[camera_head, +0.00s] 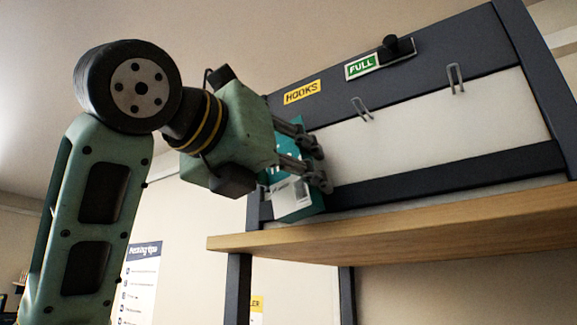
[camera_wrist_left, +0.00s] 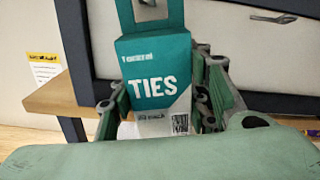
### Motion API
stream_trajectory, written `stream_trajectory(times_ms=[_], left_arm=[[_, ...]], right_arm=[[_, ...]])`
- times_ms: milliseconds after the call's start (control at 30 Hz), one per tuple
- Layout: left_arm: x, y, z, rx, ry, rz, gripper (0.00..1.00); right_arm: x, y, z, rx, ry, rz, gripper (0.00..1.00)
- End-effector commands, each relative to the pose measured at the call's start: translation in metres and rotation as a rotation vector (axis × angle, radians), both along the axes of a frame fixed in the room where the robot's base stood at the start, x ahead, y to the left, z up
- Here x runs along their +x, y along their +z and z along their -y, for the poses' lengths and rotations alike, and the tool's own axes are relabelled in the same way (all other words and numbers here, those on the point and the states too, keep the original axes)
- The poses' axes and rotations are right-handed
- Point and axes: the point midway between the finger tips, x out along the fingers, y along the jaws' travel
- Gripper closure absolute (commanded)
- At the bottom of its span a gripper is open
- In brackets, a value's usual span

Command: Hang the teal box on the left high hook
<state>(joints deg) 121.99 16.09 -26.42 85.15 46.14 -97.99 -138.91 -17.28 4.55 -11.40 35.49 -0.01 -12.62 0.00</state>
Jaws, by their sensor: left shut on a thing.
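The teal box (camera_head: 296,196) is held by my left gripper (camera_head: 316,166) in front of the left part of the hook board. In the left wrist view the box (camera_wrist_left: 155,60) stands upright between the two fingers, its "TIES" face towards the camera and its hang tab (camera_wrist_left: 181,14) at the top. My left gripper is shut on the box's sides. Two wire hooks show on the board: a left one (camera_head: 362,109) and a right one (camera_head: 455,78). The box is left of and below the left one, apart from it. My right gripper is not in view.
The hook board has a dark frame (camera_head: 440,165), a yellow "HOOKS" label (camera_head: 302,92) and a green "FULL" sign (camera_head: 362,66). A wooden shelf (camera_head: 400,225) juts out below it. The white panel around both visible hooks is clear.

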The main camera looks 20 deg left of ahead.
Motion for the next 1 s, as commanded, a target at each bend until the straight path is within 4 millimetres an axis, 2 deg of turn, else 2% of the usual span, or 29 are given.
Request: stream_trajectory(times_ms=[33,400,433,600,667,1000], left_arm=[[0.0047,-0.0054,0.0014,0.007,0.003,-0.013,0.85],[0.0056,-0.0066,0.0017,0.008,0.003,-0.017,0.85],[0.0057,-0.0066,0.0018,0.008,0.003,-0.017,0.53],[0.0056,-0.0066,0.0018,0.008,0.003,-0.017,0.39],[0.0053,-0.0064,0.0019,0.008,0.002,-0.017,0.34],[0.0039,-0.0049,0.0017,0.006,0.001,-0.013,0.34]], right_arm=[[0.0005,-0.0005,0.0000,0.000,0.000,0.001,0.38],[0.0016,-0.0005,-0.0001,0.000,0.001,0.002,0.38],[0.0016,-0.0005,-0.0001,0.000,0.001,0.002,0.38],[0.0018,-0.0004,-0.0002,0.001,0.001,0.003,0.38],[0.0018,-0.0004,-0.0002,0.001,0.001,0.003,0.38],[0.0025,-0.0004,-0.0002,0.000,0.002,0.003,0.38]])
